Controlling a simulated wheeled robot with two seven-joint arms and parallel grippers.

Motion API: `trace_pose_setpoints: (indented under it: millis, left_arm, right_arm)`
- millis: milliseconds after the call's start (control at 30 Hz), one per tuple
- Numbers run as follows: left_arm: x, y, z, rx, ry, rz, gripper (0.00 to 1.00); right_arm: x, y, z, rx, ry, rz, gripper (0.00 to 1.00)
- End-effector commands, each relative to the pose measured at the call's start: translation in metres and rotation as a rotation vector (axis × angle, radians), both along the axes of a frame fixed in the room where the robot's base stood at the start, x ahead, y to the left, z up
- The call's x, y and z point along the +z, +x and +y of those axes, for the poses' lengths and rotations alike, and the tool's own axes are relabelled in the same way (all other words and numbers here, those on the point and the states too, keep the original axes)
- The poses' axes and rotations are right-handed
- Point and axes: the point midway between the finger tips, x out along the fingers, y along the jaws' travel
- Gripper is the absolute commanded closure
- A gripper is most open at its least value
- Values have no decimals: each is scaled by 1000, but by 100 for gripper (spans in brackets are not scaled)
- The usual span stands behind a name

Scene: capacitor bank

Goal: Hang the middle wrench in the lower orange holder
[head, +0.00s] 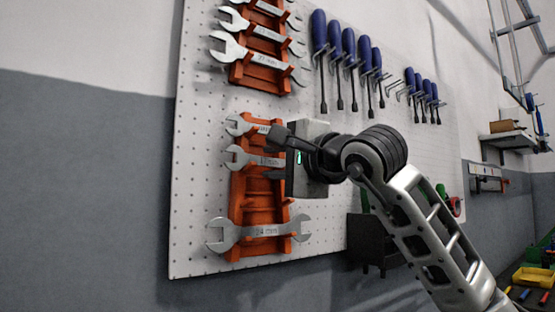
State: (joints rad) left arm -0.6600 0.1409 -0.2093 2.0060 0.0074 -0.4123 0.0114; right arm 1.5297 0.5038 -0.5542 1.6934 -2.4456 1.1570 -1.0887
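The lower orange holder (236,205) is fixed to the white pegboard. The middle wrench (240,158), silver with an open jaw at its left end, lies level across this holder, in its slots as far as I can see. Its right end is hidden behind my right gripper (272,154). That gripper comes in from the right, its dark fingers spread apart, one above and one below the wrench's handle. I cannot tell whether either finger touches it. My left gripper is not in view.
A smaller wrench (238,124) sits above and a larger 24 mm wrench (258,232) below in the same holder. An upper orange holder (250,74) carries several wrenches. Blue-handled screwdrivers (334,38) hang at upper right. A dark bin (368,246) is on the board below my arm.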

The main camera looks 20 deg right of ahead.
Motion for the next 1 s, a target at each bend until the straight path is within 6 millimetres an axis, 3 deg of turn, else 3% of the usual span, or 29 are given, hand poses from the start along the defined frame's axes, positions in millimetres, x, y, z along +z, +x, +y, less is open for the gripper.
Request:
trace_pose_setpoints:
  millis: [333,467,667,1000]
  left_arm:
    - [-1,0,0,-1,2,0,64]
    - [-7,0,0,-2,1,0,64]
    - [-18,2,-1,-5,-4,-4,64]
    - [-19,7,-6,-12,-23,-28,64]
  right_arm:
    - [0,-2,-1,0,0,0,59]
    - [-1,-12,-5,0,0,-4,59]
    - [-6,-51,-20,-3,-2,-8,59]
    - [-11,-124,-46,-2,0,-4,59]
